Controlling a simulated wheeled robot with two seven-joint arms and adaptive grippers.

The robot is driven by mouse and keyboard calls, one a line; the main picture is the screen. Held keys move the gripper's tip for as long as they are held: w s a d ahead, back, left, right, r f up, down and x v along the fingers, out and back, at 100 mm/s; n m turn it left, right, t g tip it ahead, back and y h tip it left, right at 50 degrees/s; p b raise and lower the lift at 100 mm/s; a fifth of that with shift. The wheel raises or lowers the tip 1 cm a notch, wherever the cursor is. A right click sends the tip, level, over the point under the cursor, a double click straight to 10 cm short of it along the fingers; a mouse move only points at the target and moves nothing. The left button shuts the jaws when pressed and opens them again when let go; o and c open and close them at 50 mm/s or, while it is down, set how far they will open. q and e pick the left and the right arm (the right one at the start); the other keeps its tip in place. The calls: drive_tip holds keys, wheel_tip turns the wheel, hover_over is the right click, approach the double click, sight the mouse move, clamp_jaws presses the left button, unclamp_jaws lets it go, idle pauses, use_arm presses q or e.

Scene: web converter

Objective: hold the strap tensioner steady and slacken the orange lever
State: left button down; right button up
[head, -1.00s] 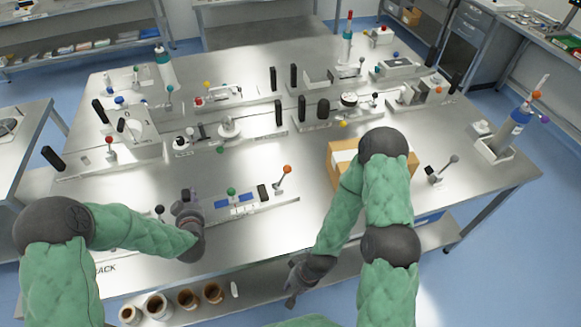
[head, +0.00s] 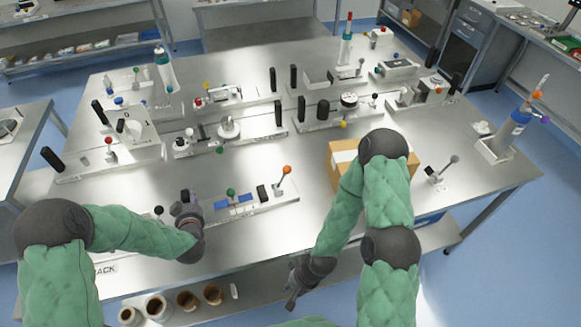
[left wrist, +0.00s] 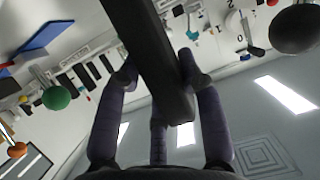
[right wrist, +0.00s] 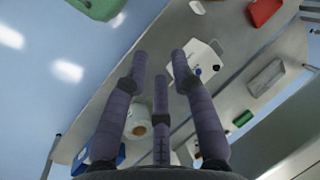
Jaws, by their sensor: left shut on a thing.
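The strap tensioner is a long pale fixture (head: 262,207) near the front edge of the table, with a blue strap (head: 240,199) across it. Its lever (head: 281,181) has an orange ball and leans up to the right. It also bears a green ball knob (head: 231,192), which shows in the left wrist view too (left wrist: 56,97). My left gripper (head: 188,200) is at the fixture's left end, its fingers shut on a black bar (left wrist: 145,40). My right gripper (head: 292,292) hangs low before the table's front edge, away from the lever. Its fingers (right wrist: 160,70) are apart and empty.
A cardboard box (head: 342,165) stands right of the tensioner, beside my right arm. Several other fixtures with knobs and black posts (head: 278,112) fill the table's back half. Brown-topped rolls (head: 157,306) sit on the lower shelf. Bare table lies between the lever and box.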

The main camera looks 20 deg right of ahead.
drive_tip(key=shift+w, duration=0.1)
clamp_jaws()
drive_tip(key=w+a+r+m+g+y, duration=0.2)
drive_tip(key=w+a+r+g+y, duration=0.15)
drive_tip(key=w+r, duration=0.4)
drive_tip(key=w+a+r+m+g+y, duration=0.2)
drive_tip(key=w+a+r, duration=0.25)
drive_tip(key=r, duration=0.65)
drive_tip(key=w+d+r+m+t+y, duration=0.1)
drive_tip(key=w+d+r+m+t, duration=0.2)
drive_tip(key=w+d, duration=0.5)
drive_tip(key=w+d+r+m+t+y, duration=0.1)
drive_tip(key=w+d+r+m, duration=0.3)
drive_tip(key=w+d, duration=0.4)
drive_tip(key=w+d+r+m+t, duration=0.1)
drive_tip(key=d+m, duration=0.5)
drive_tip(key=d, duration=1)
drive_tip(key=shift+w+d+r+t, duration=0.25)
drive_tip(key=shift+w+r+t, duration=0.1)
drive_tip(key=shift+w+t, duration=0.2)
drive_tip(key=shift+h, duration=0.25)
